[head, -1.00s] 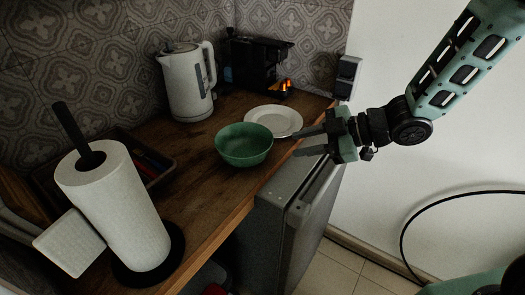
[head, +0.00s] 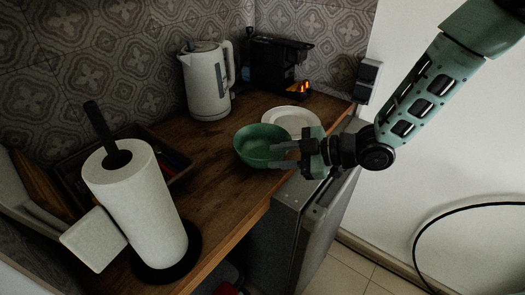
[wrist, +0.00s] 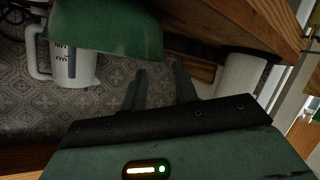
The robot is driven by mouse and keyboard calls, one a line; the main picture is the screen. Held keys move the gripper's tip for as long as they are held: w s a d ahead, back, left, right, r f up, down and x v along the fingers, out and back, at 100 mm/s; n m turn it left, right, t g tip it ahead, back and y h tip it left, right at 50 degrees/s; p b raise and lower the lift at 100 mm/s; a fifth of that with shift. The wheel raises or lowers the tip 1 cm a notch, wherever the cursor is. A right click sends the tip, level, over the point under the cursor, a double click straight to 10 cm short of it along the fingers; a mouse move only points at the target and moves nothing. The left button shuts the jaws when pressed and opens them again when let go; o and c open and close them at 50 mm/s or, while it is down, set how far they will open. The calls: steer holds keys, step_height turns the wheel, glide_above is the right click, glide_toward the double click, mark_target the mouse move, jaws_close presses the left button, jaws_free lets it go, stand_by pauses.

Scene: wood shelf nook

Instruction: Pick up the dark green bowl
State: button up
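The dark green bowl (head: 256,142) stands upright on the wooden counter, in front of the white plate. In the wrist view, part of the bowl (wrist: 110,30) shows at the top left, beyond the fingers. My gripper (head: 275,154) is at the bowl's right side, with its fingers pointing left and overlapping the bowl's near right edge in the head view. The fingers are apart, and they also show spread in the wrist view (wrist: 161,72). I cannot tell whether they touch the bowl or straddle its rim.
The white plate (head: 291,118) lies close behind the bowl. A white kettle (head: 207,85) and a black coffee machine (head: 275,62) stand at the back. A paper towel roll (head: 142,210) stands at the front left. The counter between roll and bowl is clear.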

steer(key=shift+f+p+x, duration=0.1)
steer(key=shift+p+x, duration=0.3)
steer(key=shift+x, duration=0.9)
steer(key=shift+f+p+x, duration=0.15)
steer(key=shift+p+x, duration=0.2)
steer(key=shift+x, duration=0.95)
steer(key=shift+w+d, duration=0.1)
jaws_close()
